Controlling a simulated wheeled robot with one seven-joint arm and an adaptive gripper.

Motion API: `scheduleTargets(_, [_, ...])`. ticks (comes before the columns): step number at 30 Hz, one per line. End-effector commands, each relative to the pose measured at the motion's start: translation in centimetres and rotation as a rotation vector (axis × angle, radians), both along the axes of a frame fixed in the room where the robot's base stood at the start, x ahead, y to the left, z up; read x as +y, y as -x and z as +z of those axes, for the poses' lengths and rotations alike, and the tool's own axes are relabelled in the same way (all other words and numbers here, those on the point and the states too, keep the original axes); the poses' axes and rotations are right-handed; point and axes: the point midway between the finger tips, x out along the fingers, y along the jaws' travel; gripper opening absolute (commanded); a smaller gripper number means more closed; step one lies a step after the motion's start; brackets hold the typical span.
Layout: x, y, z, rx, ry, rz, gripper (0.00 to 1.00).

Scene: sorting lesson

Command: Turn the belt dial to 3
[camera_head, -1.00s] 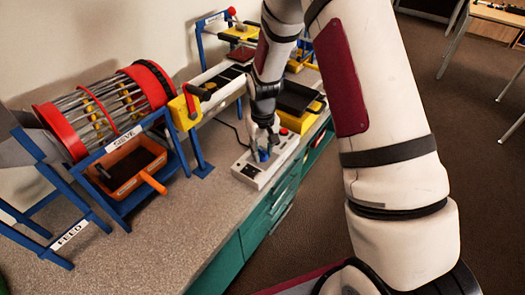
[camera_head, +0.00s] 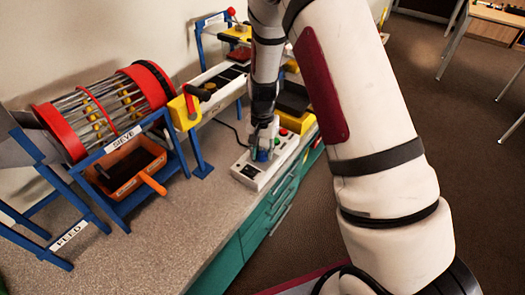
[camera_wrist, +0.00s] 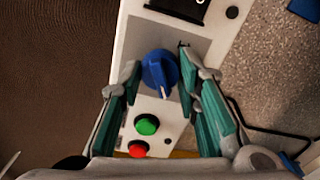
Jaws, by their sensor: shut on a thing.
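The belt dial is a blue knob (camera_wrist: 158,72) on a grey plate of the white control box (camera_wrist: 118,45). In the wrist view its pointer mark faces down and slightly right. My gripper (camera_wrist: 160,78) is shut on the dial, with one finger on each side. In the head view my gripper (camera_head: 264,142) points down at the box (camera_head: 248,181), with a little blue of the dial (camera_head: 263,155) showing under it. The dial's scale is not readable. A black display (camera_wrist: 182,8) shows only partly at the top of the wrist view.
A green button (camera_wrist: 147,124) and a red button (camera_wrist: 138,149) sit on the same box near the dial. The red-rimmed sieve drum (camera_head: 95,108) and an orange tray (camera_head: 152,184) stand to the left. Bare counter (camera_head: 165,240) lies in front.

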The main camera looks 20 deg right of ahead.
Motion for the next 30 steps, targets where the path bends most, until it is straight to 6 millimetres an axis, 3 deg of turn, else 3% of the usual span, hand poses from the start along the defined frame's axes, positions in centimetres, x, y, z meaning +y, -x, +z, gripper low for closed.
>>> scheduleTargets(17, [0.13, 0.04, -0.06, 0.002, -0.001, -0.036, 0.02])
scheduleTargets(18, [0.13, 0.04, -0.06, 0.002, -0.001, -0.036, 0.32])
scheduleTargets(21, [0.12, 0.04, -0.06, 0.002, -0.001, -0.035, 0.51])
scheduleTargets(30, [0.04, -0.01, 0.08, 0.0, 0.0, -0.035, 0.51])
